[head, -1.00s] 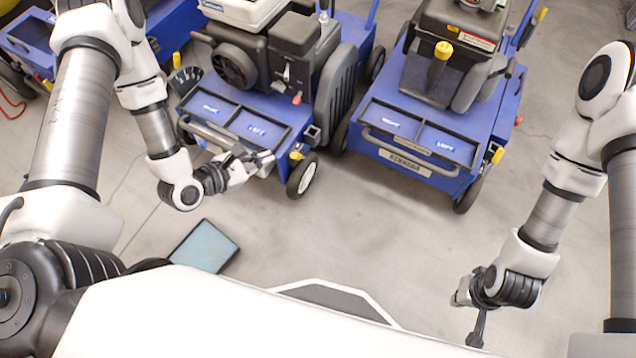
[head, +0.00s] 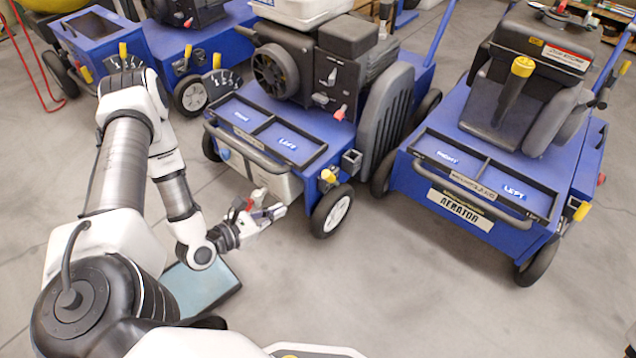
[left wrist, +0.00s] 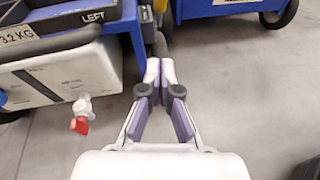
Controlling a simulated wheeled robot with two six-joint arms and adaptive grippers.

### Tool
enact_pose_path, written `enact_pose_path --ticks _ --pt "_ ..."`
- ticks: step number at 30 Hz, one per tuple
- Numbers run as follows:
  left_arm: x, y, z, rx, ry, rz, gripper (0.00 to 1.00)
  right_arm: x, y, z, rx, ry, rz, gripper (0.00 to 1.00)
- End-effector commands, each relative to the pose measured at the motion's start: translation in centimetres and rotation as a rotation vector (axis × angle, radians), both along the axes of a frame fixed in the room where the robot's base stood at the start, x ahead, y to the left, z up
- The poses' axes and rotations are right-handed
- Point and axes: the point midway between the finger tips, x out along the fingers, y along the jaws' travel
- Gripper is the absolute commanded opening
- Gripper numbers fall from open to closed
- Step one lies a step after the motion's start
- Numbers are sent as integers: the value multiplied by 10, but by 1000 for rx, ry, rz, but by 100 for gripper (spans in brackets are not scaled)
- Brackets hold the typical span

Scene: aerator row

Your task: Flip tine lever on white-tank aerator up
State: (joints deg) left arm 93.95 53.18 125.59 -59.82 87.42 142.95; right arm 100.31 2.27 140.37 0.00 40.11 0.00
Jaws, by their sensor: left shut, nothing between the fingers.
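The white-tank aerator is the blue machine in the middle of the head view, with a white tank (head: 302,12) on top. A short yellow-tipped lever (head: 328,176) is at its front right corner beside the wheel. My left gripper (head: 280,210) is shut and empty, low in front of the machine, apart from the levers. It also shows in the left wrist view (left wrist: 160,70). My right gripper is out of view.
A red-handled valve (left wrist: 80,120) on the pale box under the tray is left of my left gripper. A dark-tank aerator (head: 480,170) stands close on the right. Other blue machines (head: 95,40) are behind left.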

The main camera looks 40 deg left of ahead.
Motion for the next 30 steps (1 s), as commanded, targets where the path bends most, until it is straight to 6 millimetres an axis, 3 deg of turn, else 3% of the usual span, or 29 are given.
enact_pose_path --ticks 8,21,30 --pt "10 -3 -5 2 -1 -3 0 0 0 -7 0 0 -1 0" --pt "95 -23 -32 3 -4 -6 0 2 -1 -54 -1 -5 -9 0" --pt "127 -32 -8 1 0 -1 0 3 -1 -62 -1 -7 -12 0"
